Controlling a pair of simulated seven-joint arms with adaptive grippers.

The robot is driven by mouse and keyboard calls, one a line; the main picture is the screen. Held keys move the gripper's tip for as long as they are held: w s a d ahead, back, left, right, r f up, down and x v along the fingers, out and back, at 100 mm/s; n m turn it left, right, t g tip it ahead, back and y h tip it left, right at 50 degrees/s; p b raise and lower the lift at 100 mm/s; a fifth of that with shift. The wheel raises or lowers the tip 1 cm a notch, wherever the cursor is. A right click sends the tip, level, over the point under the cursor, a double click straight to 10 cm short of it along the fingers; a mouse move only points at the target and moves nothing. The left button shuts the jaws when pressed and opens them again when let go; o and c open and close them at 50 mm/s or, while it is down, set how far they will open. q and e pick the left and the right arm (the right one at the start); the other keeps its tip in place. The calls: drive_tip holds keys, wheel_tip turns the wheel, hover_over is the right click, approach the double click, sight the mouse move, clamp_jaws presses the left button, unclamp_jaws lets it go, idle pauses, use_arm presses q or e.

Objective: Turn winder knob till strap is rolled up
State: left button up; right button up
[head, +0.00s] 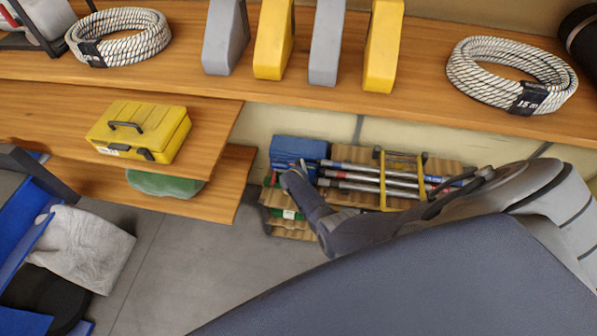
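I cannot make out a winder knob or a strap in the head view. A large dark blue-grey surface (430,285) fills the lower right and hides what lies behind and under it. A grey jointed arm, my right one, comes in from the right above this surface and reaches toward the middle. A dark blue-grey angled part (318,208) stands at its left end, in front of the low rack. No clear pair of fingertips shows there, so I cannot tell whether my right gripper is open or shut. My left gripper is not in view.
A wooden shelf holds two rope coils (122,58) (465,72) and upright grey and yellow wedges (274,40). A yellow toolbox (165,120) sits lower left, above a green bundle (163,184). A low rack holds a blue box (298,149) and several poles. Grey floor (200,265) is clear.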

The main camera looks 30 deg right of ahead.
idle(0.3)
drive_tip(key=c, duration=1.2)
drive_tip(key=shift+d+t, duration=0.1)
drive_tip(key=shift+t, duration=0.2)
drive_tip(key=shift+f+t+y, duration=0.1)
drive_tip(key=shift+t+y, duration=0.2)
drive_tip(key=shift+y, duration=0.3)
drive_tip(key=shift+m+t+y, duration=0.5)
drive_tip(key=shift+t+y, duration=1.3)
